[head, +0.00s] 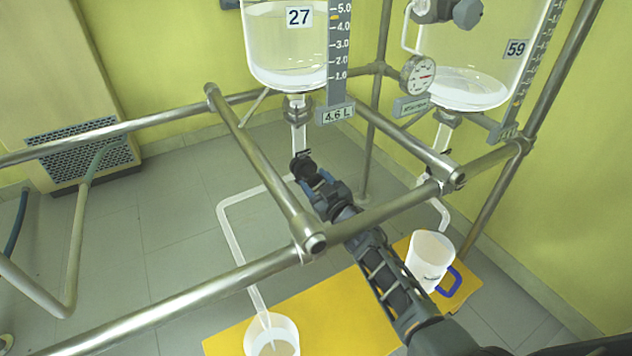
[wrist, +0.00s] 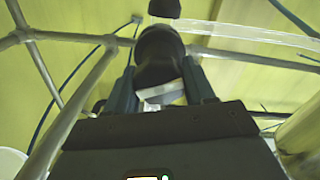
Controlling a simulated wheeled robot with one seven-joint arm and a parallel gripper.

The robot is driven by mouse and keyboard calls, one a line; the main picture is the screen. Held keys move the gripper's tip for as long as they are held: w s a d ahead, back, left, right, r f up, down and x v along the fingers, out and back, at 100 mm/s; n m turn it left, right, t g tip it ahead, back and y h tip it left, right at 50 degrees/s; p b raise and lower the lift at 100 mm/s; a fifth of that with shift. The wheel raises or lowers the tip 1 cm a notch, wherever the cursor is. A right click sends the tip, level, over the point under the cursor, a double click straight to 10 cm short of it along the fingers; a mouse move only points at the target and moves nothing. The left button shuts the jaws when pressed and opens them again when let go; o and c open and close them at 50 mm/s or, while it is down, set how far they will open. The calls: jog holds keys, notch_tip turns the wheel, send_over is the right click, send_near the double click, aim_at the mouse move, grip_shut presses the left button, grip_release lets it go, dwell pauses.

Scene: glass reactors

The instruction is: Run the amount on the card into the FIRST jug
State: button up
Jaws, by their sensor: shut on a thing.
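My gripper (head: 312,178) is shut on the black valve knob (wrist: 160,55) under the glass reactor marked 27 (head: 285,50). In the head view the knob (head: 303,166) sits on the outlet pipe below that reactor. A card reading 4.6 L (head: 338,114) hangs at the foot of the reactor's numbered scale (head: 338,50). A clear pipe (head: 232,235) runs from the valve down into a white jug (head: 271,328) at the bottom edge. Something pale shows inside this jug, which is partly cut off. Another white jug (head: 430,258) with a blue handle stands to the right; its print is unreadable.
A second reactor marked 59 (head: 475,75) with a round gauge (head: 418,75) hangs at right, its outlet pipe above the right jug. Steel frame bars (head: 260,170) cross around my arm. Both jugs stand on a yellow mat (head: 335,320). Grey floor at left is mostly clear.

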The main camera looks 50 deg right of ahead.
jog(key=shift+n, duration=0.9)
jog(key=o, duration=1)
jog(key=shift+p+v, duration=0.9)
jog(key=shift+v, duration=3)
